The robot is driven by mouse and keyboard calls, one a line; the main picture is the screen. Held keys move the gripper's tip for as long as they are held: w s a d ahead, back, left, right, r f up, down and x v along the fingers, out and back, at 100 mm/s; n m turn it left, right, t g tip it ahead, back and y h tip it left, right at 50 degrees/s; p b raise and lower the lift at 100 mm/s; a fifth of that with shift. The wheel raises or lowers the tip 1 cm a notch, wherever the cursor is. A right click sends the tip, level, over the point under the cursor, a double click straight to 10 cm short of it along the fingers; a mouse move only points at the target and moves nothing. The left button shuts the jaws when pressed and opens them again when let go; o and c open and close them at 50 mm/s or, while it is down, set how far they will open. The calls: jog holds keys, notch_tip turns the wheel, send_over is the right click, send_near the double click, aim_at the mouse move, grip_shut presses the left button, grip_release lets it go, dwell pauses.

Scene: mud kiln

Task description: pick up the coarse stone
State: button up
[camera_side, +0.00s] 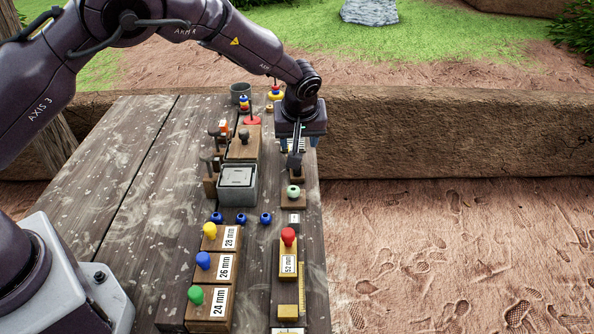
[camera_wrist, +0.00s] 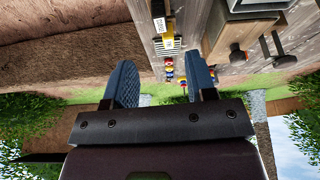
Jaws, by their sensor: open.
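My gripper (camera_side: 297,158) is at the right edge of the table, above a small dark block and just behind a pale green knob on a wooden block (camera_side: 293,199). In the wrist view my gripper (camera_wrist: 163,78) shows two dark blue fingers standing apart with nothing between them. No thing is clearly recognisable as the coarse stone. A grey box (camera_side: 238,197) with a pale grey slab (camera_side: 238,177) in its top stands left of my gripper; I cannot tell whether the slab is a stone. The spot right under the fingers is partly hidden in the side view.
The wooden table (camera_side: 125,200) is mostly bare on its left. Wooden blocks with coloured knobs and size labels (camera_side: 221,268) stand at the front, with a red-knobbed block (camera_side: 288,260) to their right. Dark-handled tools (camera_side: 211,165) stand left of the grey box. A grey pot (camera_side: 240,94) stands at the back.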

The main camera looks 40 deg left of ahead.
aim_at(296, 176)
jog(key=x, duration=1.1)
jog(key=shift+w+a+f, duration=0.15)
jog(key=shift+f, duration=0.05)
grip_shut()
